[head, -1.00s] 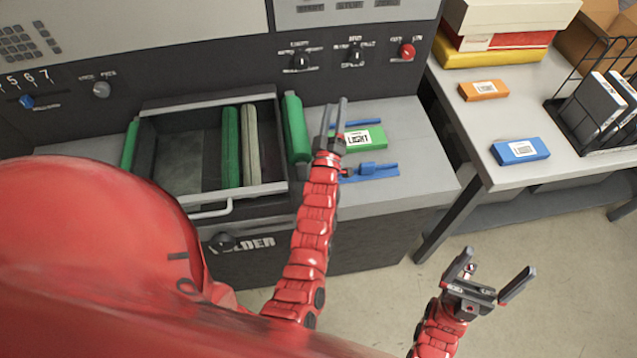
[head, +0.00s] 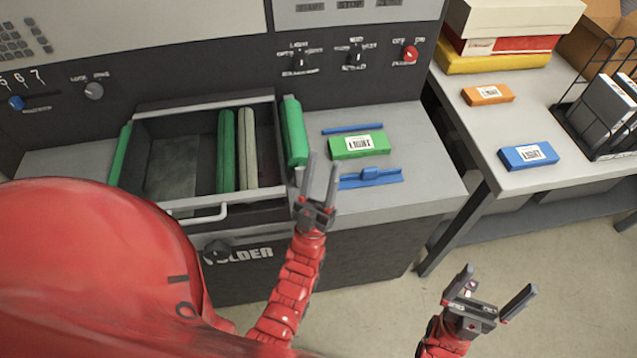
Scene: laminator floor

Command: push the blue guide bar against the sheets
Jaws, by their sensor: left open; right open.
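The blue guide bar (head: 383,180), with a raised grip block on it, lies on the grey ledge right of the open drawer. A green packet (head: 342,148) with a white label lies just behind it, and a narrow gap seems to separate them. A thin blue strip (head: 352,128) lies behind the packet. I cannot make out separate loose sheets. My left gripper (head: 322,165) is open and empty at the left end of the guide bar, covering part of that end; contact cannot be told. My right gripper (head: 498,281) is open and empty over the floor.
The open drawer (head: 254,206) holds green and grey rollers; a green roller (head: 294,130) stands at its right edge. The side table (head: 510,122) carries orange (head: 488,94) and blue (head: 528,157) packets, boxes and a wire rack. The ledge's right part is clear.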

